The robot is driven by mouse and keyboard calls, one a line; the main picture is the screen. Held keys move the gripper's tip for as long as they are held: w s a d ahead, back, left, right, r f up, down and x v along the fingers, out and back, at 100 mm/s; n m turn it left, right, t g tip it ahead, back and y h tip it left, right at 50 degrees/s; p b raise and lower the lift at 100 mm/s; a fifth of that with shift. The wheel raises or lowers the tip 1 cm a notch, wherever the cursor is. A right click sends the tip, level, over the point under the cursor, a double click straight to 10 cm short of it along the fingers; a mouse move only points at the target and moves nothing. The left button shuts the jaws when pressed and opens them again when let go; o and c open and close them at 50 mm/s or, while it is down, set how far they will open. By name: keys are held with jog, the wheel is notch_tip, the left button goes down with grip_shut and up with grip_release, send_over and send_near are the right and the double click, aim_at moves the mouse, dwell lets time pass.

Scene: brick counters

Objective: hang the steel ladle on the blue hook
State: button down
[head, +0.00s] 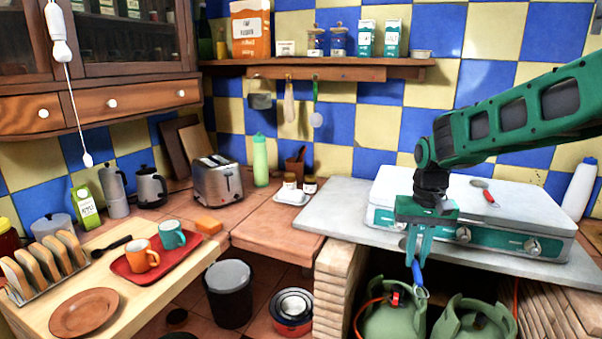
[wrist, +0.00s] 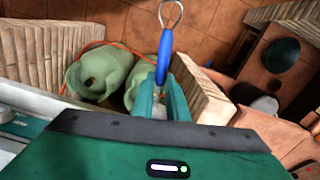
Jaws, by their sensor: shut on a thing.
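My gripper (head: 416,258) is shut on a blue-handled steel tool (head: 418,274) and holds it pointing down, in front of the stove counter. In the wrist view the blue handle (wrist: 164,55) sticks out beyond the fingers and ends in a rounded steel loop (wrist: 170,14). Small hooks line the rail (head: 330,73) under the wall shelf, far behind and left of my gripper. Their colours are too small to tell.
Two green gas cylinders (head: 391,322) stand below my gripper, under the counter. A white stove (head: 385,218) with a red-handled utensil (head: 486,190) sits behind it. A toaster (head: 217,180), green bottle (head: 260,160) and white tray (head: 295,197) with jars stand at left.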

notch_tip(320, 180, down, 23)
jog(key=w+d+n, duration=0.2)
jog(key=w, duration=0.1)
jog(key=shift+f, duration=0.15)
jog(key=shift+s+d, duration=0.1)
jog(key=shift+s, duration=0.05)
